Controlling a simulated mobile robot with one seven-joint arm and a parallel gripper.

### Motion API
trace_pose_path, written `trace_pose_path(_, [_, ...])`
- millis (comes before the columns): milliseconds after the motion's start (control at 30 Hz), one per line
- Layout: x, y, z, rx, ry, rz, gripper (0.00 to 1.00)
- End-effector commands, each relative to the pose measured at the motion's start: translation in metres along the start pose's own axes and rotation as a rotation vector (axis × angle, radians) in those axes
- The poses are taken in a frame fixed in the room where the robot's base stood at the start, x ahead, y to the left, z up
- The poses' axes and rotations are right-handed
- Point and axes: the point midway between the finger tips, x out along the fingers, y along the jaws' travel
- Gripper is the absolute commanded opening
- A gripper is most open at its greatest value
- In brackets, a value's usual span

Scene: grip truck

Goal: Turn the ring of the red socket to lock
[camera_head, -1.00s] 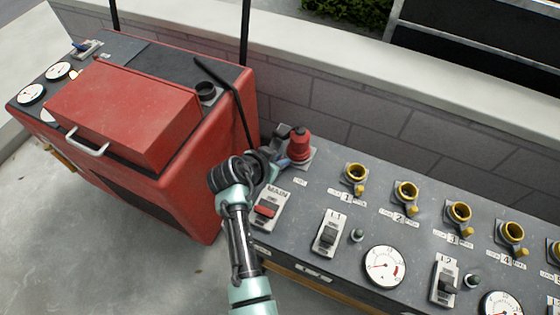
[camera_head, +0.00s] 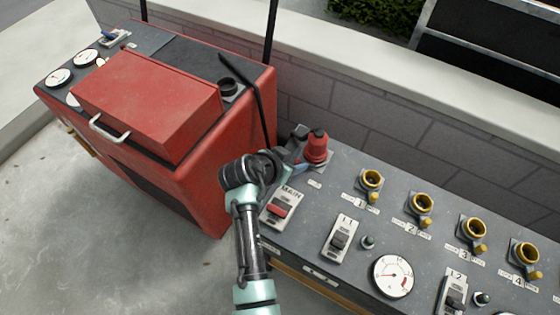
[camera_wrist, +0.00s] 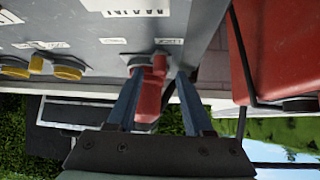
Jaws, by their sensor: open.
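The red socket (camera_head: 316,146) stands on the far left corner of the grey panel in the head view, partly hidden by my gripper. My gripper (camera_head: 303,165) is at its left side and front. In the wrist view, the red socket (camera_wrist: 149,96) lies between the two blue fingers of my gripper (camera_wrist: 157,92), which are open with one finger on each side of it. A gap shows beside the right finger; I cannot tell if the left finger touches. The ring's markings are hidden.
The grey panel (camera_head: 330,190) carries several yellow sockets (camera_head: 421,204), a MAIN switch (camera_head: 281,209), more switches and dials. A red machine (camera_head: 200,190) with a black bar stands close to my arm on the left. A block wall (camera_head: 400,120) runs behind the panel.

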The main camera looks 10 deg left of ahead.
Motion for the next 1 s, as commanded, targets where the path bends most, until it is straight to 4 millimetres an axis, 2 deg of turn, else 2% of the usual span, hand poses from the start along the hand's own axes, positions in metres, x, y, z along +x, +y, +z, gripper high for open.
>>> trace_pose_path(300, [-0.065,-0.001,-0.001,-0.001,0.001,-0.004,0.51])
trace_pose_path(500, [-0.099,-0.001,0.000,-0.002,0.000,-0.004,0.51])
trace_pose_path(700, [-0.114,0.000,0.000,-0.001,0.000,-0.001,0.51])
trace_pose_path(1000, [-0.115,0.000,0.000,-0.001,-0.001,0.000,0.51])
